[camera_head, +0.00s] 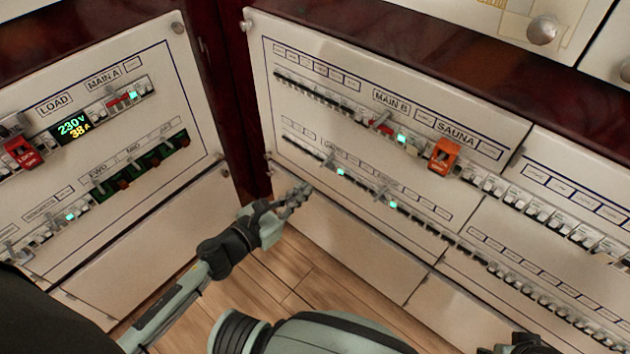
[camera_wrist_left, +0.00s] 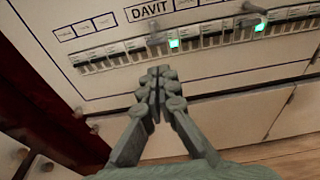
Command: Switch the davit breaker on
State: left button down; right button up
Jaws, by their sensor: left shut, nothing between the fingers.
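The DAVIT label (camera_wrist_left: 150,9) is in the upper middle of the left wrist view. Below it is the davit breaker (camera_wrist_left: 157,40), with a grey handle sticking out and a lit green lamp (camera_wrist_left: 174,43) just to its right. In the head view the breaker (camera_head: 328,160) is in the lower row of the right-hand panel. I cannot tell its handle position for sure. My left gripper (camera_head: 303,190) is shut and empty, apart from the panel, below and left of that breaker. In the wrist view its fingertips (camera_wrist_left: 158,75) are together below the handle.
A second handled breaker (camera_wrist_left: 254,12) with a green lamp sits to the right. Small breakers line the row on both sides. Above are the MAIN B breaker (camera_head: 381,121) and the orange SAUNA lockout (camera_head: 443,157). Blank panels (camera_head: 345,240) and open floor lie below.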

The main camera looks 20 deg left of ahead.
pick_arm(q)
jog(key=v, duration=0.5)
jog(key=shift+s+a+r, duration=0.1)
jog(key=shift+s, duration=0.3)
jog(key=a+f+n+g+y, duration=0.35)
jog(key=a+n+y, duration=0.55)
jog(key=n, duration=1.3)
jog(key=s+d+f+n+g+h+p, duration=0.1)
jog(key=s+d+f+n+g+h, duration=0.1)
jog(key=s+f+n+g, duration=0.5)
jog(key=s+d+n+g, duration=0.1)
jog(key=s+n, duration=0.4)
jog(key=n, duration=0.4)
jog(key=shift+s+d+f+p, duration=0.25)
jog(key=shift+s+p, duration=0.05)
pick_arm(e)
jog(key=f, duration=0.3)
jog(key=shift+w+a+f, duration=0.2)
jog(key=shift+f, duration=0.2)
